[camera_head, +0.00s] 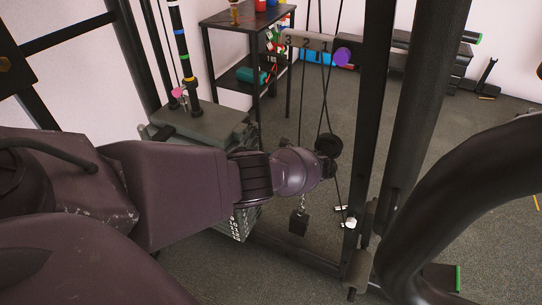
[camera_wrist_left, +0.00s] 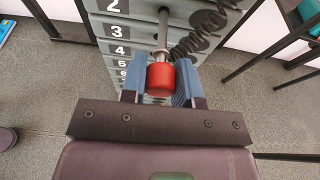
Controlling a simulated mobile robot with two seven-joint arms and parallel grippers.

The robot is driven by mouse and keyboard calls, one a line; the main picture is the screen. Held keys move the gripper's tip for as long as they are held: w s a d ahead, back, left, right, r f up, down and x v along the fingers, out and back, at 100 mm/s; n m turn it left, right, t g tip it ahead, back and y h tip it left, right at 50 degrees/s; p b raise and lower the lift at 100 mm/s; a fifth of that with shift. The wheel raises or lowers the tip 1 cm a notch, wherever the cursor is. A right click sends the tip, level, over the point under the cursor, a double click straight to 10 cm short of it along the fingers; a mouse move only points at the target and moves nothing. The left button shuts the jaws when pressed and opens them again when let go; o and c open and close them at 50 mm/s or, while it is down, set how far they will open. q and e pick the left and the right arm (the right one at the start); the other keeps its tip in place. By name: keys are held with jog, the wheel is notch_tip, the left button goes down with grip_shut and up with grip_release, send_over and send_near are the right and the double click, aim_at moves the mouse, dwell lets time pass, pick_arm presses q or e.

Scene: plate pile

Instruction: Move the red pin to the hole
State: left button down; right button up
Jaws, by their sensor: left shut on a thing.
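The red pin (camera_wrist_left: 160,77) has a red cylindrical head and shows between my left gripper's blue fingers in the left wrist view. My left gripper (camera_wrist_left: 158,84) is shut on this head. A metal shaft (camera_wrist_left: 162,32) extends from the head toward the stack. I cannot tell whether its tip is in a hole. The numbered weight stack (camera_wrist_left: 117,32) lies beyond it, with labels 2 to 6 visible. In the head view, the stack (camera_head: 238,226) shows below my left arm, and the arm hides the gripper and pin. My right gripper is not in view.
A black coiled cord (camera_wrist_left: 208,32) hangs beside the pin. Upright machine posts (camera_head: 371,110) and thin cables stand right of my left arm. A small dark block (camera_head: 299,222) hangs on a chain below the wrist. A dark shelf (camera_head: 245,20) stands behind.

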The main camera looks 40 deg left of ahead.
pick_arm(q)
jog(key=shift+s+a, duration=0.2)
jog(key=shift+a, duration=0.7)
jog(key=shift+s+a, duration=0.25)
jog(key=shift+a, duration=0.6)
jog(key=shift+s+a, duration=0.2)
jog(key=shift+a, duration=0.7)
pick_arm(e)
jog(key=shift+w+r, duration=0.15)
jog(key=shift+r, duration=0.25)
pick_arm(q)
jog(key=c, duration=0.8)
grip_release()
jog(key=v, duration=1)
jog(key=shift+d+r+p, duration=0.15)
jog(key=shift+d+p, duration=0.2)
jog(key=shift+d, duration=0.05)
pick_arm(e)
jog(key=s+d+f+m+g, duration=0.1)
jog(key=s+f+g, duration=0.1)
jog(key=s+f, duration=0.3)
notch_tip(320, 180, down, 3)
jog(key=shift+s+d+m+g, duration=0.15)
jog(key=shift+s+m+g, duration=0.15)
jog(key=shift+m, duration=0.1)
